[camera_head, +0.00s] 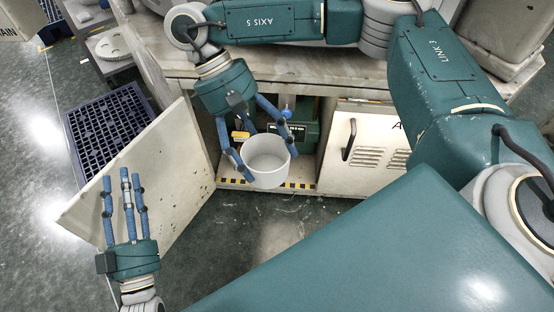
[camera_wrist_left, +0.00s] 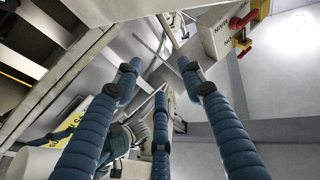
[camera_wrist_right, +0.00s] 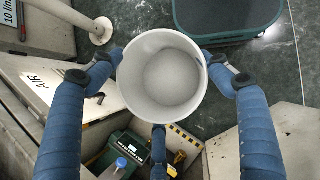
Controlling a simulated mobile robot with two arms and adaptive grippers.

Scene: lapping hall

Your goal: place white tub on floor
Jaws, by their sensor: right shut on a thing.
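The white tub (camera_head: 267,163) is round, upright and looks empty. My right gripper (camera_head: 262,148) is shut on it, with its blue fingers around the outside of the wall. The tub hangs in front of the open cabinet under the bench. In the right wrist view the tub (camera_wrist_right: 163,80) shows from above, its inside bare. The dark speckled floor (camera_head: 260,235) is below and in front; the gap under the tub cannot be judged. My left gripper (camera_head: 123,183) is open and empty at the lower left, fingers pointing up; its fingers (camera_wrist_left: 160,80) also show in the left wrist view.
An open cabinet door (camera_head: 165,190) stands left of the tub. A closed louvred door (camera_head: 365,150) is to its right. A green box (camera_head: 305,132) sits inside the cabinet, behind a striped sill (camera_head: 300,185). A blue grid crate (camera_head: 88,135) stands on the left.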

